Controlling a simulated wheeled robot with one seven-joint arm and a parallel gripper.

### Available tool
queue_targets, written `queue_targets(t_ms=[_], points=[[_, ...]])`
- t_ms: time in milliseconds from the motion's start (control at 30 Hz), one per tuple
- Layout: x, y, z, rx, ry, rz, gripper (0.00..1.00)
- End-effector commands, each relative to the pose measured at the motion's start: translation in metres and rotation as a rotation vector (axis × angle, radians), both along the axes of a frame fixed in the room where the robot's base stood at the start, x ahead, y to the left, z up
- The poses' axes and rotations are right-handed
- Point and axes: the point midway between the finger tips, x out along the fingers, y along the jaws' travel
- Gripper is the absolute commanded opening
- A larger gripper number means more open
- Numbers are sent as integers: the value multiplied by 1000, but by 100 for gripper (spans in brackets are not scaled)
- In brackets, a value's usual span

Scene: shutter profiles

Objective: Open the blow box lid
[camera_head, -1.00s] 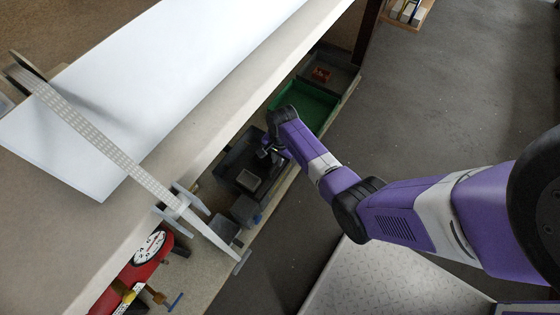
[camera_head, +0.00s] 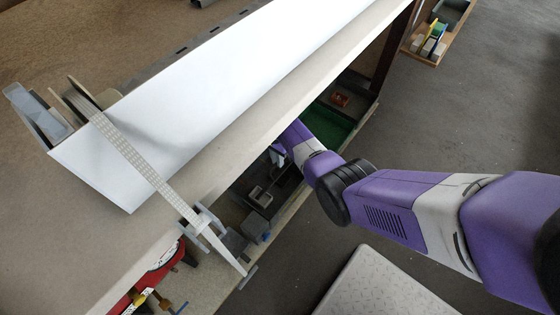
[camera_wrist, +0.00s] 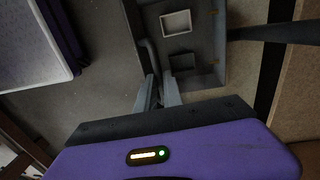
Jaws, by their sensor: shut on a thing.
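The blow box (camera_head: 262,172) is a dark grey box on the low shelf under the bench in the head view. In the wrist view its dark grey face (camera_wrist: 205,45) shows a pale-rimmed square, a darker square and small orange-brown fittings along one side. A bent grey handle (camera_wrist: 150,52) runs along the box's near side. My gripper (camera_wrist: 158,84) is shut on the handle, with one finger on each side of it. In the head view my gripper is mostly hidden by the bench edge and my arm. How far the lid stands open cannot be told.
The bench top (camera_head: 330,75) overhangs the shelf. A green tray (camera_head: 328,125) and a small red item (camera_head: 340,99) lie beyond the box. A long slatted strip (camera_head: 150,172) crosses the bench and hangs over its front edge. The floor to the right (camera_head: 450,110) is mostly clear.

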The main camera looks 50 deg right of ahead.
Motion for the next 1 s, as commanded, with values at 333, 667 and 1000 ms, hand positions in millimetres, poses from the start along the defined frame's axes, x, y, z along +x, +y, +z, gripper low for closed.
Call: queue_targets(t_ms=[333,667,1000], points=[[4,1,-1,0,-13,2,28],[0,0,-2,-1,-8,1,32],[-31,-1,-36,0,-4,-2,32]])
